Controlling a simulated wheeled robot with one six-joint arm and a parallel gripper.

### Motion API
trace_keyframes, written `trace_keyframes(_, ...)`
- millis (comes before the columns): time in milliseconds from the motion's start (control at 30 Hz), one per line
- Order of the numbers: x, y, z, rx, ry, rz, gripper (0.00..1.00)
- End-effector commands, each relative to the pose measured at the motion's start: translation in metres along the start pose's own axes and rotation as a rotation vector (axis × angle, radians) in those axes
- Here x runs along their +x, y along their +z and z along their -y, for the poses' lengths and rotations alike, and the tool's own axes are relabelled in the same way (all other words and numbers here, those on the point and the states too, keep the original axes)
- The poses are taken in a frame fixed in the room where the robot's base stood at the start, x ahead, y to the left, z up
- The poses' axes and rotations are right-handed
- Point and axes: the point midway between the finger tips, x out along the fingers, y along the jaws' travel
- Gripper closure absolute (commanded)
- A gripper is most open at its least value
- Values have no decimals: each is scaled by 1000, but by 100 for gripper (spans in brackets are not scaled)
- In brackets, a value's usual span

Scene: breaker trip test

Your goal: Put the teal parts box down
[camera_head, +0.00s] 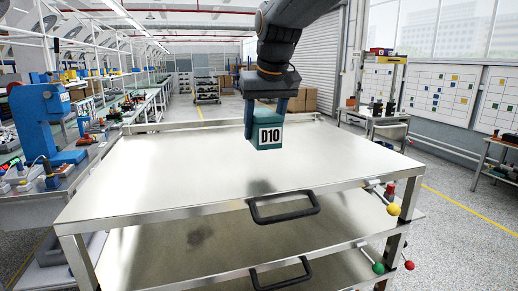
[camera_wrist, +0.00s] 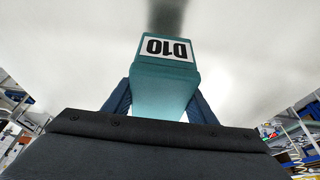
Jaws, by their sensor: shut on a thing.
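The teal parts box (camera_head: 266,142) carries a white label reading D10. My gripper (camera_head: 265,118) is shut on it, one blue finger on each side. The box hangs upright above the bare top of a metal cart (camera_head: 170,165), apart from it, with a soft shadow on the surface below. In the wrist view the teal box (camera_wrist: 165,85) sits between the two blue fingers of my gripper (camera_wrist: 160,103), its label upside down in the picture. The cart top behind it is pale and blurred.
The cart top is clear all around the box. It has a raised back rim, black front handles (camera_head: 284,207) and a lower shelf (camera_head: 200,245). Coloured knobs (camera_head: 393,209) stick out at its right side. A blue machine (camera_head: 42,120) stands on a bench at left.

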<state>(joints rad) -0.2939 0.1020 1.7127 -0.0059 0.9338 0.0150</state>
Motion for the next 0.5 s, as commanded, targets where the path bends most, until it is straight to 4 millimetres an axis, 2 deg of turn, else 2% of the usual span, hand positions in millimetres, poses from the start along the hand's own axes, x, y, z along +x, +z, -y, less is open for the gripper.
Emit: trace_keyframes(500,55,23,0,2,1,1,80)
